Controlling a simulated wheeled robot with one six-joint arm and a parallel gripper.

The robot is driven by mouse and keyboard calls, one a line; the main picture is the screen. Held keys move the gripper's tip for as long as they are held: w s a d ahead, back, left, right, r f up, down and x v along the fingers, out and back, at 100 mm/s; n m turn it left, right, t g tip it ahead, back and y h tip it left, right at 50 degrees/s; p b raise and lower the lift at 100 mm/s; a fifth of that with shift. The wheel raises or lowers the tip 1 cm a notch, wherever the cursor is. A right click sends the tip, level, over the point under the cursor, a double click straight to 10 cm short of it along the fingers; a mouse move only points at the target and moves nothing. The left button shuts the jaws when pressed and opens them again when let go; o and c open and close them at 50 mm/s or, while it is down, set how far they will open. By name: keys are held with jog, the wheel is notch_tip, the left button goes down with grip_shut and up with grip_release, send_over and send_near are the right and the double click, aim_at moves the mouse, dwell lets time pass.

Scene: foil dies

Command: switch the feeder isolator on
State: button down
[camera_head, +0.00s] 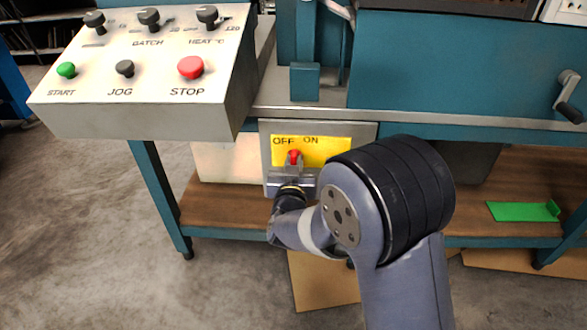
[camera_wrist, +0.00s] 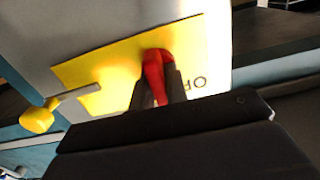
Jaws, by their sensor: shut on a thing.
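The feeder isolator (camera_head: 342,155) is a grey box under the bench edge with a yellow plate marked OFF on the left and ON on the right. Its red handle (camera_head: 294,156) stands in front of the plate, close to the OFF lettering. My gripper (camera_head: 292,176) reaches it from below and in front. In the wrist view the two dark fingers of my gripper (camera_wrist: 158,88) are shut on the red handle (camera_wrist: 156,62), one on each side. Part of the lettering shows upside down beside it; my gripper and arm hide the lower part of the box.
A sloped control panel (camera_head: 150,95) with START, JOG and STOP buttons overhangs at upper left. A crank (camera_head: 569,95) sits at right. A wooden shelf (camera_head: 225,205) lies below, with a green object (camera_head: 522,211) on it. A yellow knob (camera_wrist: 37,118) on a stem juts out in the wrist view.

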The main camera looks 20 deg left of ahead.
jog(key=c, duration=1.4)
grip_release()
jog(key=p+v, duration=0.3)
jog(key=v, duration=0.7)
jog(key=shift+s, duration=0.4)
jog(key=b+x, duration=0.2)
jog(key=x, duration=0.9)
jog(key=shift+d+b, duration=0.1)
jog(key=shift+b, duration=0.2)
jog(key=shift+r+n+p, duration=0.15)
jog(key=shift+n+p, duration=0.35)
jog(key=shift+p, duration=0.05)
jog(key=shift+s+n+p, duration=0.1)
jog(key=shift+n+p, duration=0.3)
jog(key=shift+n, duration=0.3)
